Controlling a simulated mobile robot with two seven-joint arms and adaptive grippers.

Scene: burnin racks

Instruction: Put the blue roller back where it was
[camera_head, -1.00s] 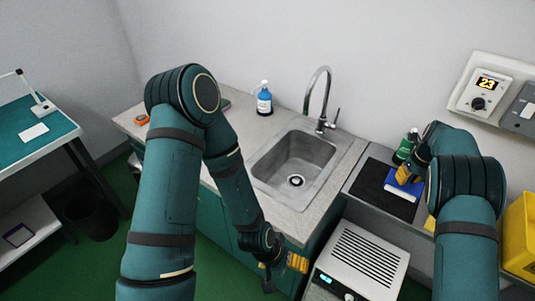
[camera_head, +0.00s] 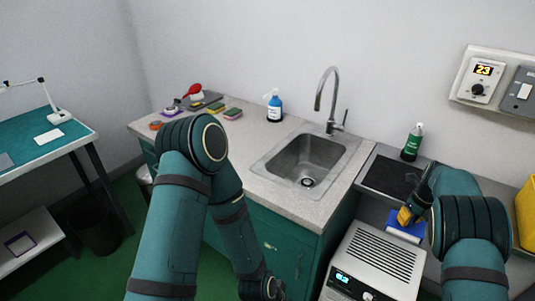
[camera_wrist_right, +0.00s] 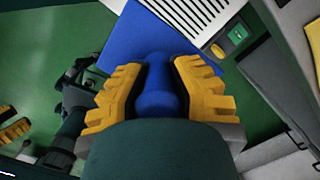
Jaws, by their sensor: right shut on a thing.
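The blue roller (camera_head: 405,230) is in my right gripper (camera_head: 405,216), at the right of the head view, near the white vented box and the grey bench. In the right wrist view the yellow fingers of my right gripper (camera_wrist_right: 157,95) are shut on its blue grip (camera_wrist_right: 156,88), and its broad flat blue part (camera_wrist_right: 130,40) reaches out beyond them. Whether the roller touches anything below is unclear. My left gripper is cut off at the bottom edge of the head view; part of its yellow fingers (camera_wrist_right: 15,130) shows at the left of the wrist view.
A black mat (camera_head: 390,175) lies bare on the grey bench, with a green bottle (camera_head: 412,142) behind it. The white vented box (camera_head: 375,258) stands in front. A sink (camera_head: 306,160) is to the left. A yellow bin (camera_head: 527,215) is at the far right.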

